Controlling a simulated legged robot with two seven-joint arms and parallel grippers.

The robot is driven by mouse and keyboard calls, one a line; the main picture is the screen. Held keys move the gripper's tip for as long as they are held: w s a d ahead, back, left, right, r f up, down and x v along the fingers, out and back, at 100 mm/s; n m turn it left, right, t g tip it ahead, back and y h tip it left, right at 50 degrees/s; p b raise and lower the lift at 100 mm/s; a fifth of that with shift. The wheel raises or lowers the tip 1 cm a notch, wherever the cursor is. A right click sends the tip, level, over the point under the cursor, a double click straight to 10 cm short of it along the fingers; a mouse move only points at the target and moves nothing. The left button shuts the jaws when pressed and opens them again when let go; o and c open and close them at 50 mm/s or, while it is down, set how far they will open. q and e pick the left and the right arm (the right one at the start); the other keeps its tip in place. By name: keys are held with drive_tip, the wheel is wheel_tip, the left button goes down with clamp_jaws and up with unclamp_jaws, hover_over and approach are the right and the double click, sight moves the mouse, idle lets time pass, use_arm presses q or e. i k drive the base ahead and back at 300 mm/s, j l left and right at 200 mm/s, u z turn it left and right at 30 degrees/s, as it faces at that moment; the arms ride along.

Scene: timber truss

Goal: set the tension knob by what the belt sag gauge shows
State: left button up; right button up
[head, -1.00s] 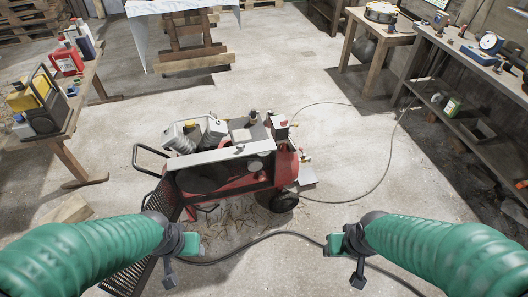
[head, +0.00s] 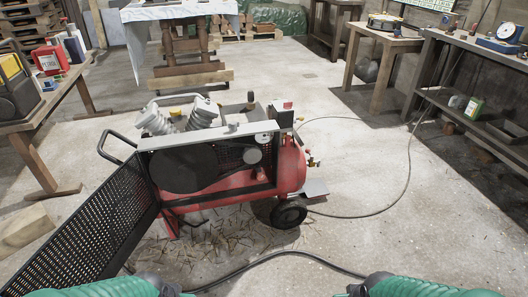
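A red air compressor (head: 235,185) on wheels stands in the middle of the floor. Its belt side faces me, with a large dark pulley (head: 182,170) at left and a small grey round part (head: 252,156) at right. A pale round disc (head: 263,138) sits under the right end of the grey top bar (head: 210,136). I cannot tell whether it is the sag gauge, and no reading is legible. I cannot pick out the tension knob for certain. Only my green forearms show at the bottom edge; both grippers are below the picture, away from the compressor.
A black perforated guard panel (head: 88,235) stands swung out at the compressor's left. A dark hose (head: 290,253) crosses the floor in front. A timber block (head: 25,224) lies at left. Workbenches stand left (head: 60,95) and right (head: 470,80). Floor right of the compressor is mostly clear.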

sight(261, 176)
drive_tip(key=i+l, duration=0.15)
drive_tip(key=l, duration=0.2)
drive_tip(key=i+l, duration=0.2)
drive_tip(key=l, duration=0.15)
drive_tip(key=i+l, duration=0.15)
drive_tip(key=l, duration=0.2)
drive_tip(key=i+l, duration=0.15)
drive_tip(key=l, duration=0.2)
drive_tip(key=i+l, duration=0.2)
drive_tip(key=l, duration=0.15)
drive_tip(key=i+l, duration=0.15)
drive_tip(key=l, duration=0.2)
